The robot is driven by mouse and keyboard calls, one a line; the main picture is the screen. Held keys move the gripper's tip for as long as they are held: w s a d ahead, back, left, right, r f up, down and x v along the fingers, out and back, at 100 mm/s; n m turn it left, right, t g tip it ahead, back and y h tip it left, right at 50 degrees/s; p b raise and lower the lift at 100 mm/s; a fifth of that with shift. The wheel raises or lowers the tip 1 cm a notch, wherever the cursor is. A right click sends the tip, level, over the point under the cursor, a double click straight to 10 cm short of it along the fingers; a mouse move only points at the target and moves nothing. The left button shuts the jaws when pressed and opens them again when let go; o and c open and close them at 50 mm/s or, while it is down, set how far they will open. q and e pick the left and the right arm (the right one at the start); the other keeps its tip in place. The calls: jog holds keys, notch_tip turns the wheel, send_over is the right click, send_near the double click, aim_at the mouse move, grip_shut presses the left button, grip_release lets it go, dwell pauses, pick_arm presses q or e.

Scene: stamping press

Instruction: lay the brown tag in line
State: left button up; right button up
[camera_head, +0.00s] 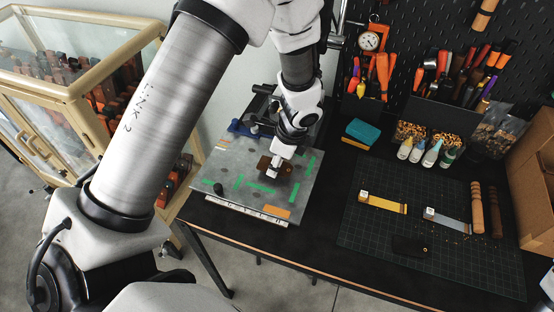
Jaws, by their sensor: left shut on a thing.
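My left gripper (272,172) reaches down over the grey plate (235,160) from above. It is shut on a dark brown tag (264,163), which shows around the fingertips. I cannot tell whether the tag touches the plate or is held just above it. The plate has green tape strips (254,187) and dark oval marks. An orange-brown piece (276,212) lies near its front edge, and a small black knob (218,189) stands at its left. My right gripper is not in view.
A dark cutting mat (370,236) to the right bears a yellow strip (386,204), a grey strip (450,220), a black tag (411,246) and wooden handles (477,205). A teal block (361,132) and small bottles (433,153) stand behind. A glass cabinet (75,60) is at left.

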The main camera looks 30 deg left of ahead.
pick_arm(q)
jog(key=shift+f+b, duration=0.9)
jog(key=shift+f, duration=0.3)
jog(key=o, duration=1)
jog(key=shift+c, duration=0.6)
notch_tip(320, 180, up, 7)
jog(key=p, duration=0.7)
jog(key=shift+r, duration=0.15)
